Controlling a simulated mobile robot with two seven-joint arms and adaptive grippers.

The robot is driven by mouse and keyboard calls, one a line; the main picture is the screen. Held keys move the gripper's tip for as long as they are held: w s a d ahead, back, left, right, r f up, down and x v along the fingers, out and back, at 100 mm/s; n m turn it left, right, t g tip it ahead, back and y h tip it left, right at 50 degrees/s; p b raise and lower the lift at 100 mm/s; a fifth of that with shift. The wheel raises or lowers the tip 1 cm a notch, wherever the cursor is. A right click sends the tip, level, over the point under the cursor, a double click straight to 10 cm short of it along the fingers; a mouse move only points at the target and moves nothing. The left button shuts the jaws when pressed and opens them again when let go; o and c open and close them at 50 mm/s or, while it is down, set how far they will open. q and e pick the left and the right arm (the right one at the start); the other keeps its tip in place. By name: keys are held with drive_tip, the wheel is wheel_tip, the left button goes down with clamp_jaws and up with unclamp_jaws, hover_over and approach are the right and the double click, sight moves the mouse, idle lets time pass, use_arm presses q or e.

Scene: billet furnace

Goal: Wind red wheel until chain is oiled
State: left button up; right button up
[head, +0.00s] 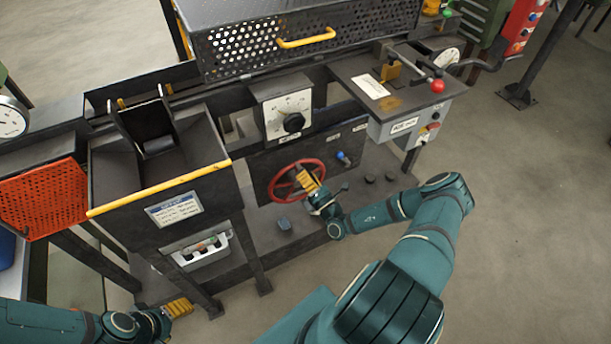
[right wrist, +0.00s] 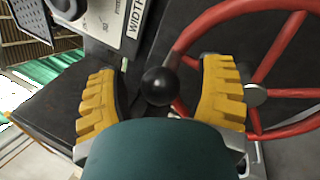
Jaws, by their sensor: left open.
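The red wheel (head: 281,186) is a spoked handwheel on the dark lower panel of the machine. It also fills the right side of the right wrist view (right wrist: 285,75). My right gripper (head: 309,181) is in front of the wheel. In the right wrist view its yellow fingers (right wrist: 160,95) are apart, with a black ball knob (right wrist: 160,86) between them near the rim and gaps on both sides. The right finger covers part of the wheel. My left gripper (head: 178,308) is open and empty at the lower left, away from the wheel. I cannot make out the chain.
A dial box with a black knob (head: 293,122) sits above the wheel. A blue-handled valve (head: 343,158) is right of it. A hopper with a yellow edge (head: 160,189) juts out at left. A red-knobbed lever (head: 437,86) is upper right. Floor is clear at right.

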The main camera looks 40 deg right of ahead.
drive_tip(key=shift+a, duration=0.1)
drive_tip(key=v, duration=1.2)
idle(0.8)
